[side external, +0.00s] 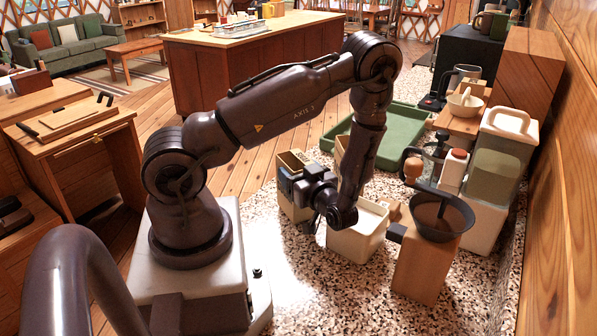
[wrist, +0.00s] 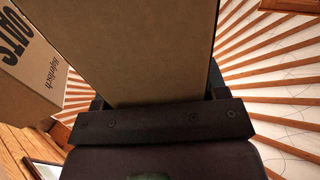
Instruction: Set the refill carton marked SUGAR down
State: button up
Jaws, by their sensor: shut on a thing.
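My gripper (side external: 290,183) is shut on a tan carton (side external: 292,207), which stands upright at the counter's left side. Dark lettering on its upper part is too small to read. In the wrist view the carton (wrist: 145,50) shows a plain brown face between the fingers of my gripper (wrist: 158,112), with no marking visible. I cannot tell whether its base touches the counter. A second carton (wrist: 32,62), marked OATS, stands to its left in the wrist view, apart from my gripper.
A white open bin (side external: 352,243) is just right of my gripper. A wooden block with a dark funnel (side external: 440,217) stands farther right. A green tray (side external: 395,135) lies behind. The speckled counter (side external: 320,290) is clear in front.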

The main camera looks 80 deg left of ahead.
jog(key=shift+f, duration=0.65)
jog(key=shift+f, duration=0.1)
jog(key=o, duration=1.2)
